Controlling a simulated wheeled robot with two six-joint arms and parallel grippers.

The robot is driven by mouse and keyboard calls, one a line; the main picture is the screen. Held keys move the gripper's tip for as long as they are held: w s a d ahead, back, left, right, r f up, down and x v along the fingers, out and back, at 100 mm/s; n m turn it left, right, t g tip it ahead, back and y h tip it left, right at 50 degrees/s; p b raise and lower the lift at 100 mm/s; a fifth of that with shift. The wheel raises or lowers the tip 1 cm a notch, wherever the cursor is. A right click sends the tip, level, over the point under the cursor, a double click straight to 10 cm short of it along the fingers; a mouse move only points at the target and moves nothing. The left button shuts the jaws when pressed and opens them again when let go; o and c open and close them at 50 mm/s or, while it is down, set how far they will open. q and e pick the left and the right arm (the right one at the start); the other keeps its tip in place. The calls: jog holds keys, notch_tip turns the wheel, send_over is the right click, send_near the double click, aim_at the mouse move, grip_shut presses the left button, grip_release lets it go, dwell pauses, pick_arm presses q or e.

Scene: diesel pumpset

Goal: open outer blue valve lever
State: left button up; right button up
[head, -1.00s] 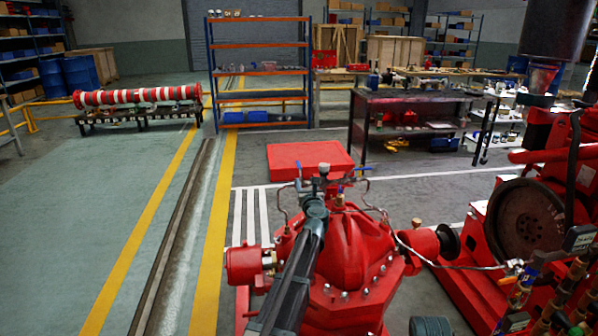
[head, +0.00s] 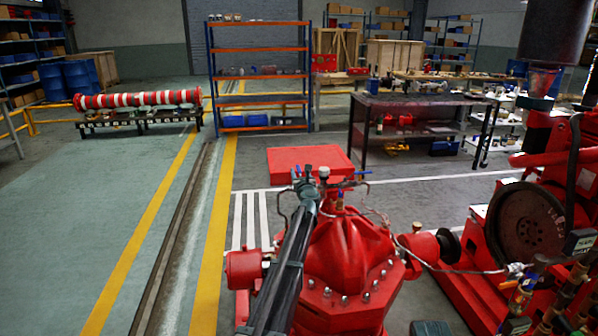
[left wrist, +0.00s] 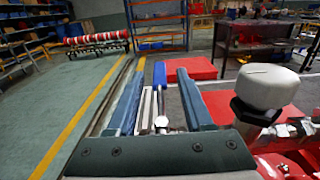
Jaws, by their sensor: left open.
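A blue valve lever (left wrist: 159,75) stands between the two fingers of my left gripper in the left wrist view, with a gap on both sides. My left gripper (left wrist: 160,92) is open. In the head view my left gripper (head: 304,174) is at the top left of the red pump casing (head: 345,250), and its fingers largely hide this lever. Another blue lever (head: 361,172) sticks out to the right of the pump top. My right gripper is in neither view.
A pale-capped fitting (left wrist: 268,88) stands close to the right of my left gripper; its cap also shows in the head view (head: 324,172). A red block (head: 309,161) lies on the floor behind the pump. A red engine (head: 530,225) stands at right.

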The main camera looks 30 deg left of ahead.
pick_arm(q)
jog(key=shift+x, duration=1.05)
grip_shut()
dwell(0.6)
